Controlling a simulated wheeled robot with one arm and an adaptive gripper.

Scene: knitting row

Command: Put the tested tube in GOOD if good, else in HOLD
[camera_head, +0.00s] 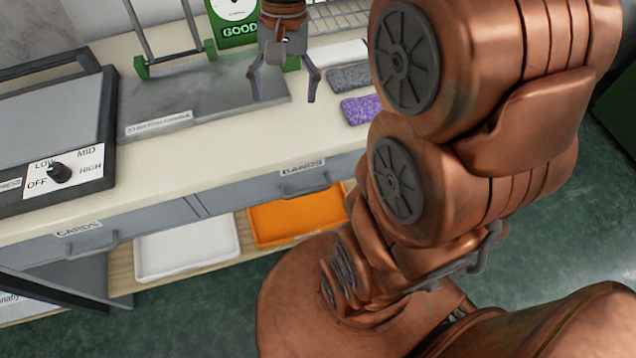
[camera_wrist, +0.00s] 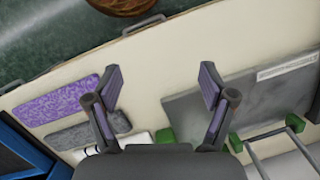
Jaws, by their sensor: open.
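My gripper (camera_head: 284,96) is open, above the right end of a grey plate (camera_head: 195,98) with a partly legible label. Nothing shows between its fingers, which also appear in the wrist view (camera_wrist: 160,82). A green panel (camera_head: 240,31) behind it carries a dial and the word GOOD; my gripper and the frame's top edge hide part of it. A purple speckled piece (camera_head: 362,109), a grey piece (camera_head: 348,76) and a white piece (camera_head: 338,52) lie right of the gripper. I cannot tell which thing is the tested tube. No HOLD label is visible.
A metal frame with green feet (camera_head: 141,67) stands on the plate. A press-like box has a knob (camera_head: 59,172) marked OFF, LOW, MID, HIGH. A white tray (camera_head: 140,274) and an orange tray (camera_head: 262,239) sit below the drawers. The counter front (camera_head: 245,135) is clear.

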